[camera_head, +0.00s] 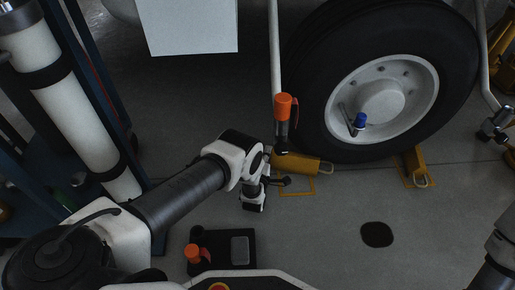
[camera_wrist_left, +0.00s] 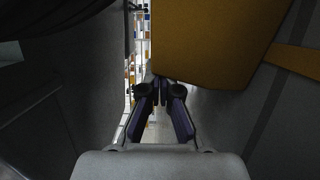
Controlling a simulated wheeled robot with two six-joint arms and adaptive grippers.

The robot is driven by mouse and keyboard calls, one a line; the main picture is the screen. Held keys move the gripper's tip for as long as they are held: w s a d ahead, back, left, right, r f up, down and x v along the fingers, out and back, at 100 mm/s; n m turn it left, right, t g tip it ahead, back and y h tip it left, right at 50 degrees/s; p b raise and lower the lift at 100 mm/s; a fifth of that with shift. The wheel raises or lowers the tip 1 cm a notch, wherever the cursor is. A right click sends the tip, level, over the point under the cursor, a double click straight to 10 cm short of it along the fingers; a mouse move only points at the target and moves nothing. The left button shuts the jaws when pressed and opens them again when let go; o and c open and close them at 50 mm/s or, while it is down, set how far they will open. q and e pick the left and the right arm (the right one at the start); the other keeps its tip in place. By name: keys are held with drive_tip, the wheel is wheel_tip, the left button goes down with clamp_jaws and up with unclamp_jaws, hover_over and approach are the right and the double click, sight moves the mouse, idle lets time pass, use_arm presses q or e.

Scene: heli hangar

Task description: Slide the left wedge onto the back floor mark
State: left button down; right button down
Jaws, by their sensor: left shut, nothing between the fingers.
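The left wedge (camera_head: 301,165) is a yellow block with a pale handle at its right end, lying on the floor at the left foot of the tyre. A yellow outlined floor mark (camera_head: 299,190) lies just in front of it, and the wedge covers its far part. My left gripper (camera_head: 280,181) is shut and empty, low beside the wedge's near side. In the left wrist view its fingertips (camera_wrist_left: 160,86) meet at the lower edge of the large yellow wedge (camera_wrist_left: 205,40); I cannot tell whether they touch it.
The big tyre (camera_head: 314,108) stands behind. A second yellow wedge (camera_head: 413,163) sits at its right, by another outlined mark (camera_head: 419,183). An orange-topped tool (camera_head: 283,108) rises near my left wrist. A black tray (camera_head: 223,262) lies in front; the floor right of it is mostly clear.

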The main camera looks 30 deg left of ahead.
use_arm(q)
drive_tip(key=shift+r, duration=0.1)
wheel_tip(320, 180, up, 10)
idle(0.5)
drive_tip(key=shift+s, duration=0.15)
